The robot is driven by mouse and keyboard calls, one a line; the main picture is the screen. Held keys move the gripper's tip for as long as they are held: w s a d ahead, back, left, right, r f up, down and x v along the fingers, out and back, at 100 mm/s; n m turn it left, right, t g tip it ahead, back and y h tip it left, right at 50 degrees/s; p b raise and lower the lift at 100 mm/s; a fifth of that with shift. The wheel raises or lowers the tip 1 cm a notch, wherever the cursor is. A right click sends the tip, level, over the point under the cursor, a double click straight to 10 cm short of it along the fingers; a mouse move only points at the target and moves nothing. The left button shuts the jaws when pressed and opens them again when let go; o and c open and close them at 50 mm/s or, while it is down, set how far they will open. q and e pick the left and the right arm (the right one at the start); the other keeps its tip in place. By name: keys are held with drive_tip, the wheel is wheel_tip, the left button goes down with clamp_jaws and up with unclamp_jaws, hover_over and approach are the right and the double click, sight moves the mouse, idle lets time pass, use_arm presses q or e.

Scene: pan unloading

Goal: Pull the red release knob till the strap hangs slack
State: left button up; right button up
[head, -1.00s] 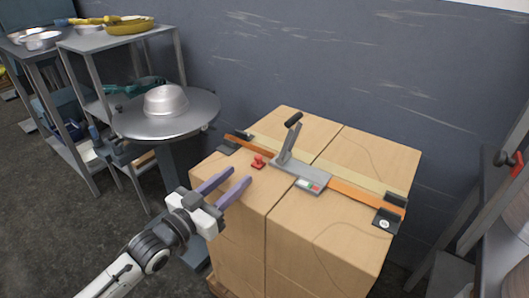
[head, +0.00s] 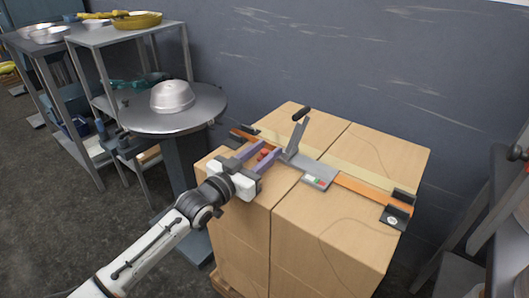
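The red release knob (head: 265,155) sits on the left part of the carton tops, beside the grey strap tensioner (head: 318,172) with its raised, black-tipped lever (head: 299,128). The orange strap (head: 360,189) lies straight and flat across the cartons and appears taut. My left gripper (head: 270,152) is open, its two purple fingers reaching over the carton top, one on each side of the knob. The fingers partly hide the knob, and contact cannot be made out. My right gripper is not in view.
The stacked cartons (head: 350,240) stand near the grey wall. Dark corner brackets (head: 397,215) sit under the strap ends. A round metal table (head: 150,122) with an upturned bowl (head: 172,96) stands left of the cartons, near shelves of pans (head: 137,20).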

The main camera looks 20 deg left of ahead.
use_arm(q)
drive_tip(key=shift+c, duration=0.2)
clamp_jaws()
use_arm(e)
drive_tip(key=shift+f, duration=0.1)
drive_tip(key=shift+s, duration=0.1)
use_arm(q)
drive_tip(key=shift+s+a+r+p, duration=0.15)
drive_tip(key=shift+s+p, duration=0.3)
drive_tip(key=shift+p, duration=0.35)
drive_tip(key=shift+s, duration=0.2)
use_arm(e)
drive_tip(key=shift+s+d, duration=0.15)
use_arm(q)
drive_tip(key=shift+o, duration=0.2)
unclamp_jaws()
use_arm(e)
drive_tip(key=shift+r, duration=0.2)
use_arm(q)
drive_tip(key=shift+a, duration=0.1)
